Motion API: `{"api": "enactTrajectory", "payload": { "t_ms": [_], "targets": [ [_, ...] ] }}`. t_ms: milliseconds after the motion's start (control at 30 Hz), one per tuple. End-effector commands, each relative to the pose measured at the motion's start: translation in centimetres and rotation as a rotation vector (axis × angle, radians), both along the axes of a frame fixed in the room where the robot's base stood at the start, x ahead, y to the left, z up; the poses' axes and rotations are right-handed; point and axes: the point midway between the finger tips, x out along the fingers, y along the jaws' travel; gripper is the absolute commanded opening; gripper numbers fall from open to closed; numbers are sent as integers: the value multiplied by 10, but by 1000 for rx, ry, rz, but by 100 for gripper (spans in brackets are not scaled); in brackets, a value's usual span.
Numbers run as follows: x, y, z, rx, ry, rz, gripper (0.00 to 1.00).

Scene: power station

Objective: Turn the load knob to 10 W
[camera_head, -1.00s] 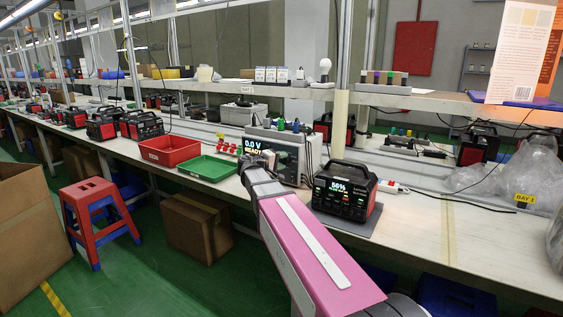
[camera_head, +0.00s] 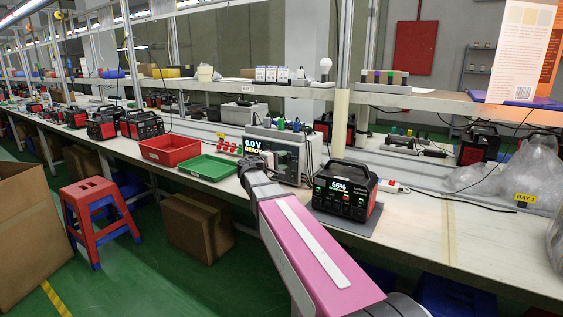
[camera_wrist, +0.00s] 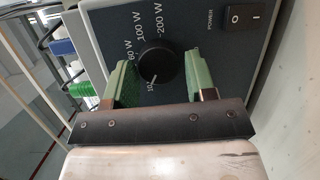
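The black load knob (camera_wrist: 158,63) is on the dark panel of the load tester in the wrist view. Its white mark points down, towards the 10 label; the 60 W, 100 W and 200 W labels run around it. My gripper (camera_wrist: 162,76) has its two green fingers on either side of the knob, open, with a small gap at the right; I cannot tell whether the left finger touches it. In the head view the tester (camera_head: 289,157) stands on the bench, its display reading 0.0 V and READY. My arm hides its lower left front and the knob.
A power switch (camera_wrist: 243,17) is on the panel, right of the knob. A power station (camera_head: 343,190) stands right of the tester on the bench. A green tray (camera_head: 208,167) and a red tray (camera_head: 170,150) lie to the left. Cables lie at the right.

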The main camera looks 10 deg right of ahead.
Motion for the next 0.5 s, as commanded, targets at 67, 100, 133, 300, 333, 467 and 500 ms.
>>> {"api": "enactTrajectory", "payload": {
  "t_ms": [67, 100, 133, 300, 333, 467, 500],
  "targets": [
    [0, 0, 0, 0, 0, 0, 68],
    [0, 0, 0, -1, 0, 0, 68],
    [0, 0, 0, -1, 0, 0, 68],
    [0, 0, 1, -2, -1, 0, 68],
    [0, 1, 1, -2, -1, 0, 68],
    [-5, 8, 1, -2, -1, 1, 68],
    [-7, 13, 1, -2, -1, 1, 68]
  ]
}}
